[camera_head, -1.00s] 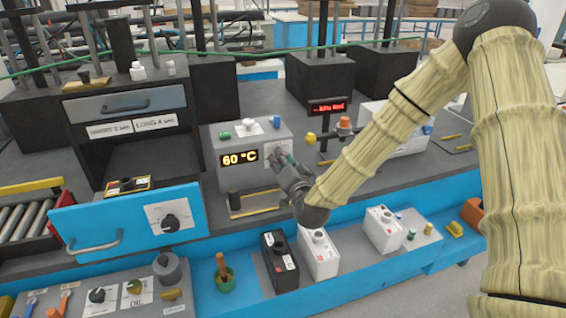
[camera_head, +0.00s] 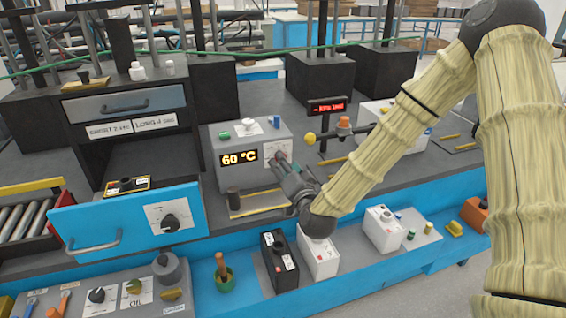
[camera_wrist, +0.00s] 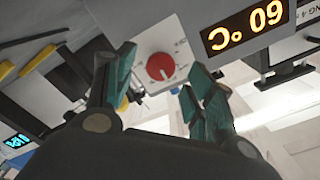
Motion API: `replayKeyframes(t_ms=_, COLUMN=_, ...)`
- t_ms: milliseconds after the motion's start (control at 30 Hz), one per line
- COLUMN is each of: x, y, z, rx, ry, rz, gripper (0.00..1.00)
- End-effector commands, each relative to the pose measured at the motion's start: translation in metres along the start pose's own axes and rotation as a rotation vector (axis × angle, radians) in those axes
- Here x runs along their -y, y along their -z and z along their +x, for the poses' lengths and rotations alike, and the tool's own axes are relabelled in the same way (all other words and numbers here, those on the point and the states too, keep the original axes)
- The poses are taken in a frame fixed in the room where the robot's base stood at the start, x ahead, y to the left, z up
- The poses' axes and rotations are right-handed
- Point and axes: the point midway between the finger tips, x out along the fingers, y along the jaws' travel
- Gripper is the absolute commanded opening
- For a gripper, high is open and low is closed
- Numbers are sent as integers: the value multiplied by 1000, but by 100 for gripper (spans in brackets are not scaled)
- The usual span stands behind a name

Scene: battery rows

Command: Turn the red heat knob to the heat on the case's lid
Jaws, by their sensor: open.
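The red heat knob (camera_wrist: 160,66) is on a white scaled plate on the front of a grey heater box (camera_head: 232,181), whose yellow display (camera_head: 238,158) reads 60 °C. The same display (camera_wrist: 246,25) shows turned over in the wrist view. My gripper (camera_wrist: 158,74) is open, with its teal fingers on either side of the knob in the picture; I cannot tell whether they touch it. I cannot make out a heat value on any case's lid.
A black battery case (camera_head: 279,262) and a white one (camera_head: 318,254) stand below my gripper on the blue bench. A red-lit sign (camera_head: 327,108) is behind it. An open blue drawer (camera_head: 130,222) sticks out at left.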

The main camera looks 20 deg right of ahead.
Motion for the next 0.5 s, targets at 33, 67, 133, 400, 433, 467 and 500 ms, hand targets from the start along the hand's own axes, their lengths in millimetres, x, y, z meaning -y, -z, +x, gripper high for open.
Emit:
replayKeyframes(t_ms=33, x=0, y=-1, z=-10, rx=3, ry=-1, rz=1, gripper=54)
replayKeyframes(t_ms=67, x=0, y=0, z=-16, rx=2, ry=0, rz=1, gripper=54)
replayKeyframes(t_ms=133, x=0, y=-1, z=-29, rx=3, ry=0, rz=0, gripper=54)
replayKeyframes(t_ms=400, x=-1, y=-1, z=-71, rx=2, ry=-1, rz=0, gripper=54)
replayKeyframes(t_ms=433, x=0, y=-1, z=-74, rx=2, ry=-1, rz=0, gripper=54)
replayKeyframes(t_ms=467, x=0, y=-1, z=-77, rx=2, ry=0, rz=1, gripper=54)
replayKeyframes(t_ms=500, x=0, y=-1, z=-80, rx=2, ry=0, rz=1, gripper=54)
